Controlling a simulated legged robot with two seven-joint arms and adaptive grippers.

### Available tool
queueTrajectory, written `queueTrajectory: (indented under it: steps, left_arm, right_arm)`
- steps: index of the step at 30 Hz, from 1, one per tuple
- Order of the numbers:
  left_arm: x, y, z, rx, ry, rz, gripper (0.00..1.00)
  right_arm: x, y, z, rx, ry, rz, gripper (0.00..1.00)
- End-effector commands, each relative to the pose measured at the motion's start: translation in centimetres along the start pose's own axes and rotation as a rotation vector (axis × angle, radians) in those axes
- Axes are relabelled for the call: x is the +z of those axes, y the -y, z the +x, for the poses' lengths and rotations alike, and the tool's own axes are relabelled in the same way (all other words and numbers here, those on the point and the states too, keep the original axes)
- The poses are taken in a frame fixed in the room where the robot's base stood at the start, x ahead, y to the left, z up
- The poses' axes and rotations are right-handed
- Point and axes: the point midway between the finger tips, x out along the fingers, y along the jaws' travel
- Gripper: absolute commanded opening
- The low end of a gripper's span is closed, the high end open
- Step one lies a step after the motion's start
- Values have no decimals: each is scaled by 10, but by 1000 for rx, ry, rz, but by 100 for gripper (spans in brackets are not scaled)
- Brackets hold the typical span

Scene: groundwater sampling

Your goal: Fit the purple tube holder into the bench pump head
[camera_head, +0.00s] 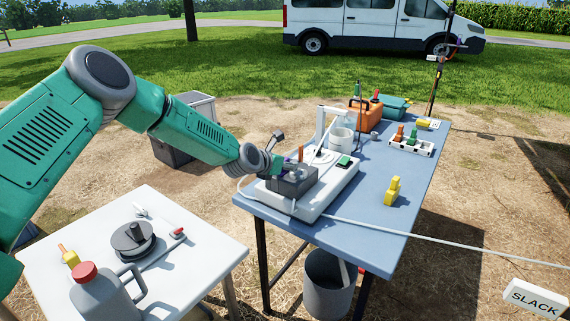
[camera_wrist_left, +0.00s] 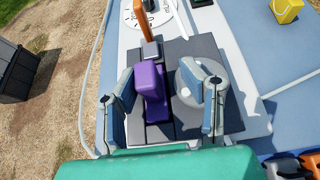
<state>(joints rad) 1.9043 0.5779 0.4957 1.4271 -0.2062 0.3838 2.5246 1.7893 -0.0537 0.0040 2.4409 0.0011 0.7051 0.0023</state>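The purple tube holder (camera_wrist_left: 151,82) sits in a slot of the dark grey bench pump head (camera_wrist_left: 203,47), seen in the left wrist view. I cannot tell whether it is fully seated. My left gripper (camera_wrist_left: 166,105) is open around it, one finger close on the left, the other apart on the right over a round light grey part (camera_wrist_left: 188,80). My right gripper is not in view.
The blue table (camera_head: 370,232) also holds a yellow block (camera_head: 392,190), a white rack (camera_head: 410,147) with orange and green items, and an orange case (camera_head: 366,115). A white cable (camera_head: 430,237) crosses its front. A white table (camera_head: 205,255) with a jug (camera_head: 100,295) stands left.

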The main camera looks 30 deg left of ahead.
Motion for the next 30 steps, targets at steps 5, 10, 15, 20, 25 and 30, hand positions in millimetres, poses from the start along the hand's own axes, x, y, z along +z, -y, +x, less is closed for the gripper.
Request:
queueTrajectory:
  steps: [5, 10, 15, 20, 25, 30]
  left_arm:
    - [0, -4, -14, 0, 1, -5, 38]
    - [2, -1, -48, 1, 1, -4, 38]
    - [3, 3, -84, 4, 0, 0, 38]
    - [2, 2, -107, 3, 0, 1, 38]
    - [0, -1, -118, 2, -1, -1, 38]
    - [-6, 3, -119, -4, -12, 25, 38]
  right_arm:
    - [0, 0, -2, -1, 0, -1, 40]
    - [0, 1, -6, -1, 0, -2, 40]
    - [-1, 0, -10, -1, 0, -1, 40]
    - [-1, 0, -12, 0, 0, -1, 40]
    - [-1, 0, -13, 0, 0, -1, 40]
    - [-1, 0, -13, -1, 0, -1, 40]
